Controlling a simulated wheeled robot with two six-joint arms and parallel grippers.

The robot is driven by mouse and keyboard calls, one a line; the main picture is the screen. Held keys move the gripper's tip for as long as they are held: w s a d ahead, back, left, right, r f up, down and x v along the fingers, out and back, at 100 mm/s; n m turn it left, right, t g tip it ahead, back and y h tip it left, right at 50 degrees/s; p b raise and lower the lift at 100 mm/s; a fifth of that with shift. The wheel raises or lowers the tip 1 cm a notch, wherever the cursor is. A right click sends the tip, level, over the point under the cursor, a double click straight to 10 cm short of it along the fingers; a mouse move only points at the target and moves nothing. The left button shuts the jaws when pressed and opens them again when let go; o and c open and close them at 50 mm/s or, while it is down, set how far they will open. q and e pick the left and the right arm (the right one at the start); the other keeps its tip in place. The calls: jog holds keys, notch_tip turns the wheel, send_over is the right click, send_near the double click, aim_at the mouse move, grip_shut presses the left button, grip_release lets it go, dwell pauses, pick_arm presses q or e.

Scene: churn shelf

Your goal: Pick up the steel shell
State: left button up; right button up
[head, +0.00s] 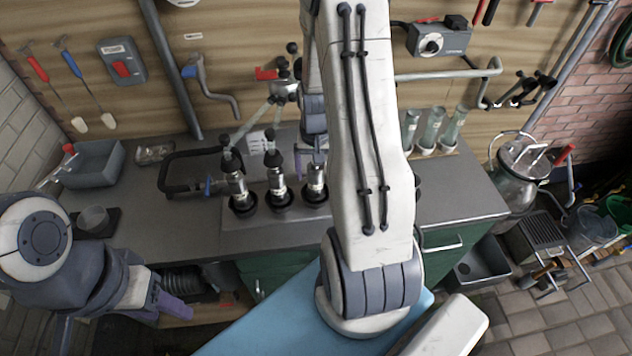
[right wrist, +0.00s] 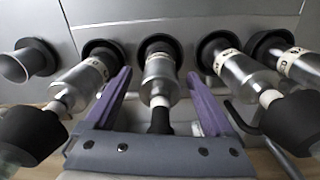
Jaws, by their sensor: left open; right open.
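Several steel shells with black ends stand in a row in black-rimmed seats on the bench. In the head view one steel shell (head: 238,190) is at the left of the row, one (head: 277,183) in the middle and one (head: 316,181) at the right. In the right wrist view a steel shell (right wrist: 160,80) stands between the purple fingers of my right gripper (right wrist: 160,76), which is open with gaps on both sides. The right arm partly hides this gripper in the head view. My left gripper (head: 170,300) is open and empty in front of the bench.
In the right wrist view neighbouring shells (right wrist: 84,82) and (right wrist: 240,72) stand close outside the fingers. A black hose (head: 175,165) lies left of the row. A grey bin (head: 92,163) and glass tubes (head: 432,128) stand on the bench (head: 450,190). The front right bench top is clear.

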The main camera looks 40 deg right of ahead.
jog(key=shift+f, duration=0.2)
grip_shut()
jog(key=shift+r, duration=0.1)
